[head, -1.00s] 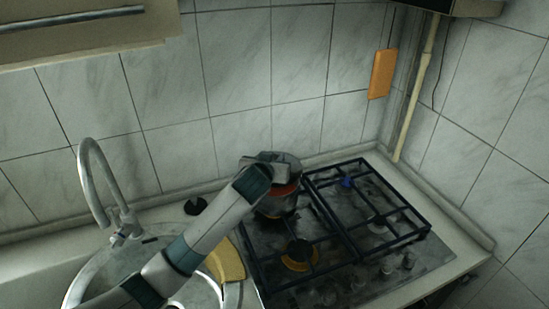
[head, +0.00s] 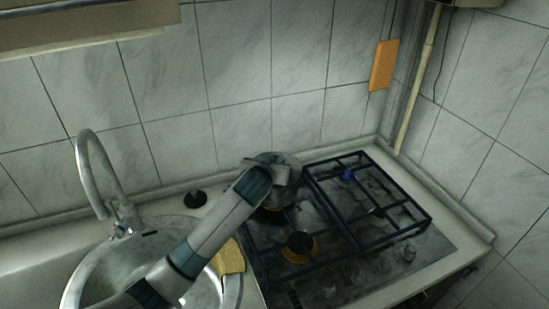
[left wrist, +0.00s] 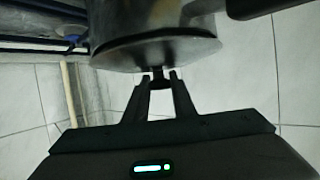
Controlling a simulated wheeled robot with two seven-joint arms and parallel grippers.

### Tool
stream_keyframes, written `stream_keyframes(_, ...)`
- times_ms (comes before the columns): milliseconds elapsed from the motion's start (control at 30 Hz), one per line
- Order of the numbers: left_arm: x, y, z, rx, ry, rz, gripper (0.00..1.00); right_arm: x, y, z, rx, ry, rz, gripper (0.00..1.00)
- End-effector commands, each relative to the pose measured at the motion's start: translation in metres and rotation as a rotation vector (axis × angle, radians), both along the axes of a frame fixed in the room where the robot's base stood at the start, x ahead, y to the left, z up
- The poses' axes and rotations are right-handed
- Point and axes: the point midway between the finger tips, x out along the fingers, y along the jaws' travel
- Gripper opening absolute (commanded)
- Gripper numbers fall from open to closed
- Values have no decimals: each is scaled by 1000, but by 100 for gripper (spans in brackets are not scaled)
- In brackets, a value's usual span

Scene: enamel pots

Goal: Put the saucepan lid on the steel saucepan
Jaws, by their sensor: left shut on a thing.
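The steel saucepan (head: 284,196) stands on the back left burner, partly hidden by my arm. My left gripper (head: 262,164) is over it. In the left wrist view, which looks upside down, the fingertips of my left gripper (left wrist: 158,78) are shut on the small black knob of the saucepan lid (left wrist: 170,53). The lid is level against the rim of the saucepan (left wrist: 150,15); I cannot tell if a thin gap is left. A dark handle (left wrist: 262,7) sticks out at the upper right there. My right gripper is not in view.
The gas stove (head: 400,275) has raised dark grates and a small blue thing (head: 347,174) at the back. A sink with a tall faucet (head: 97,165) and a yellow sponge (head: 230,257) are at left. The tiled wall is close behind the saucepan.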

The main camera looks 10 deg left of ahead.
Motion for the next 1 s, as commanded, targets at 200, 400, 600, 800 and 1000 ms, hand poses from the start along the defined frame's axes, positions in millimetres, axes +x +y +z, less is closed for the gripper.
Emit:
stream_keyframes(200,-1,0,-5,-1,4,0,0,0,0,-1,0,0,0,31)
stream_keyframes(400,-1,0,-6,-1,7,0,0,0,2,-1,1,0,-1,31)
stream_keyframes(600,-1,0,-7,1,9,1,45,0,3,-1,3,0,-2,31)
stream_keyframes(800,-2,1,-8,1,11,2,45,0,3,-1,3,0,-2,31)
stream_keyframes(1000,-8,0,-6,1,10,1,45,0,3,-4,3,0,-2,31)
